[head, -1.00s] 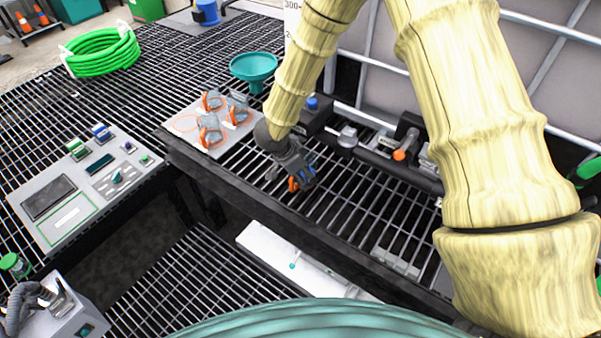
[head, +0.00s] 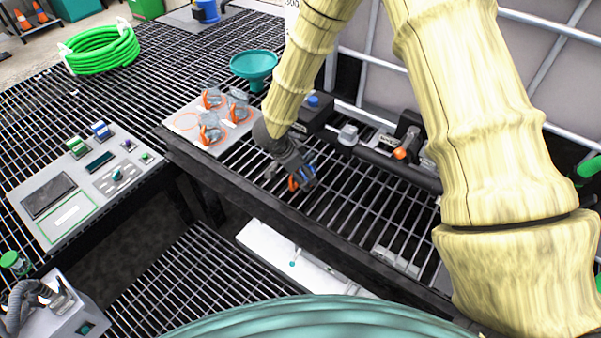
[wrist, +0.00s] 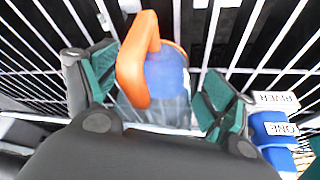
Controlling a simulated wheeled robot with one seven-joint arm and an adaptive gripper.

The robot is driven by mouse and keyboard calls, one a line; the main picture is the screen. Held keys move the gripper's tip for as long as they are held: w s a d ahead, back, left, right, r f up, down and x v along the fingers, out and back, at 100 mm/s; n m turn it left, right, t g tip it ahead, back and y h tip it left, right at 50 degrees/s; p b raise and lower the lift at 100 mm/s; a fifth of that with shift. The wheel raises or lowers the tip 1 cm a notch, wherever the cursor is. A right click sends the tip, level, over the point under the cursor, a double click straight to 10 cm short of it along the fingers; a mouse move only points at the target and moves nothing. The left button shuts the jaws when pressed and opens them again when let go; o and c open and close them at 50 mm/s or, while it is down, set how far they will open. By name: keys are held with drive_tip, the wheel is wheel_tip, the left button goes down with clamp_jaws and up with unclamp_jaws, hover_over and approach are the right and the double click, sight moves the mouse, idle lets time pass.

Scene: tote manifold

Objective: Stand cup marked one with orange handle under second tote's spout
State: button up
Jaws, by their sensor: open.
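A clear cup with an orange handle (wrist: 134,62) sits between the two green-padded fingers of my gripper (wrist: 160,88) in the wrist view. The fingers are apart, with gaps on both sides of the cup. The cup looks blue inside or behind its wall, and no number on it is readable. In the head view, the orange handle (head: 293,184) shows at my gripper (head: 298,178), over the grating in front of the pipe and valves. One valve has an orange lever (head: 400,153). I cannot tell which spout is the second tote's.
A pale tray (head: 183,122) holds several orange-handled cups (head: 210,128) left of my arm. A teal funnel (head: 254,66) stands behind it.

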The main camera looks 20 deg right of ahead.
drive_tip(key=shift+b+v, duration=0.3)
drive_tip(key=shift+v, duration=0.8)
drive_tip(key=s+a+b, duration=0.2)
drive_tip(key=s+a, duration=0.1)
drive_tip(key=a, duration=0.8)
drive_tip(key=shift+a+r, duration=0.25)
drive_tip(key=shift+a, duration=0.1)
drive_tip(key=shift+s+f, duration=0.15)
drive_tip(key=shift+s, duration=0.05)
